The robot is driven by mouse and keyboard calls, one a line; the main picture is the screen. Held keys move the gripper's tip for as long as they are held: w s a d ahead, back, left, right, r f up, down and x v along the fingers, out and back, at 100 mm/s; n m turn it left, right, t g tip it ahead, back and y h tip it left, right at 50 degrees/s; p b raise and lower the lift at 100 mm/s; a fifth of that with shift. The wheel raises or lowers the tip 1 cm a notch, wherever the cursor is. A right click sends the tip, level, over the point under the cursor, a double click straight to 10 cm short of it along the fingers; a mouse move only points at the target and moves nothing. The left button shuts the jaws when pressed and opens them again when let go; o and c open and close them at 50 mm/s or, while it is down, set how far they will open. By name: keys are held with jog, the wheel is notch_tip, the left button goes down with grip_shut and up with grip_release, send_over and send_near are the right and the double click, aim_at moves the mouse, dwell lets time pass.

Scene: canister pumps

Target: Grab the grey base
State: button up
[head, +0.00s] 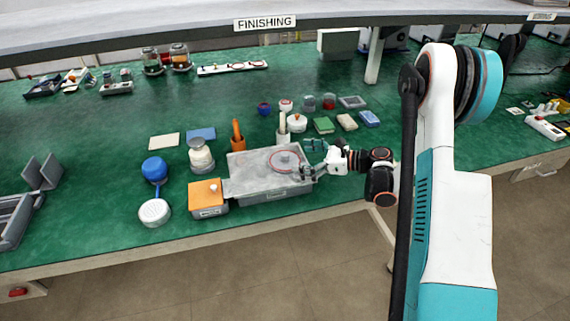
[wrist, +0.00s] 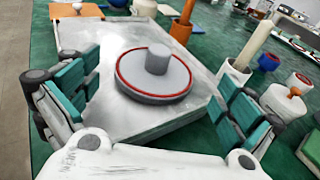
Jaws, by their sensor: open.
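A round grey base (wrist: 155,76) with a red ring and an upright grey knob sits on a pale grey flat-topped box. In the head view the base (head: 284,161) is on the right part of the box top. My gripper (wrist: 158,85) is open, with teal finger pads to the left and right of the base in the wrist view. The pads look apart from it, and nothing is held. In the head view my gripper (head: 312,158) is at the box's right end, close to the base.
The grey box (head: 250,170) stands near the table's front edge. An orange-topped box (head: 208,196) adjoins its left end. Behind it are an orange holder (head: 238,141), a white holder (head: 283,137) and a white lidded pot (head: 297,123).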

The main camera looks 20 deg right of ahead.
aim_at(285, 156)
jog(key=b+x, duration=0.1)
jog(key=x, duration=0.1)
jog(key=b+x, duration=0.1)
jog(key=x, duration=0.2)
jog(key=shift+a+r, duration=0.15)
jog(key=shift+a, duration=0.25)
jog(key=shift+r, duration=0.1)
jog(key=c, duration=0.9)
